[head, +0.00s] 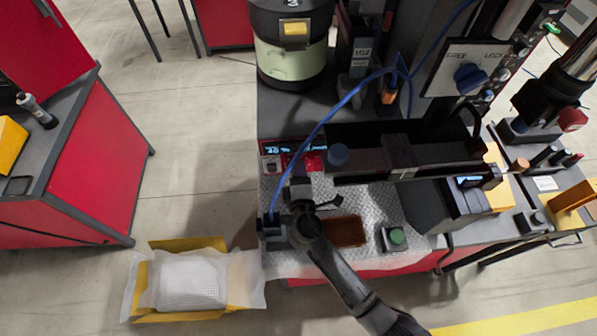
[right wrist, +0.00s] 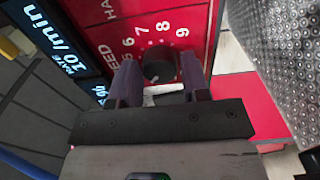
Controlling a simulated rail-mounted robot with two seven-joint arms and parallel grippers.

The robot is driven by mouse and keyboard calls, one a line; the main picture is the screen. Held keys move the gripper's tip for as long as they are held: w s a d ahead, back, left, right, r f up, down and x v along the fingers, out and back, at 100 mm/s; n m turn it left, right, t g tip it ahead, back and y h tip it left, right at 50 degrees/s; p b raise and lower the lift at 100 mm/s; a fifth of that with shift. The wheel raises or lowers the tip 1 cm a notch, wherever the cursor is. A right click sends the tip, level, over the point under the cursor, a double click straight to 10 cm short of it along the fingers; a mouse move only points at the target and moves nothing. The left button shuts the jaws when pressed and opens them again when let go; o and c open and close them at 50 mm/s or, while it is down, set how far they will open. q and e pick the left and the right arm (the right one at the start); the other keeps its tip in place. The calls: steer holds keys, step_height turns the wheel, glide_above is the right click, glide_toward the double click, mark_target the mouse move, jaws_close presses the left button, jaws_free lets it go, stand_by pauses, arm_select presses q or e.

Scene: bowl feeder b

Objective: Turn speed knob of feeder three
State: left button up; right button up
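The speed knob (right wrist: 158,66) is a round black knob on a red panel (right wrist: 110,22) with a white dial from about 5 to 9, in the right wrist view. My right gripper (right wrist: 159,76) has its two fingers on either side of the knob, with narrow gaps seeming to show between fingers and knob. In the head view my right gripper (head: 298,176) reaches up to the red control panel (head: 315,158) at the left of the bench, and hides part of it. Which feeder number this is I cannot read. My left gripper is not in view.
A blue display (right wrist: 60,45) reading a rate per minute sits beside the dial. A blue cable (head: 330,112) arches over the panel. A dark feeder track (head: 400,150) lies right of it. An orange-brown tray (head: 345,231) and a green button box (head: 396,238) stand on the metal plate.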

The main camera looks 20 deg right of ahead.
steer(key=c, duration=0.6)
steer(key=shift+f+m+b, duration=0.2)
steer(key=shift+m+b, duration=0.9)
steer(key=shift+b, duration=0.3)
steer(key=m+b, duration=0.2)
steer(key=m, duration=0.1)
steer(key=shift+r+b, duration=0.15)
steer(key=shift+b, duration=0.15)
steer(key=shift+m, duration=0.4)
steer(key=o, duration=1)
steer(key=shift+c, duration=0.2)
steer(key=shift+r, duration=0.1)
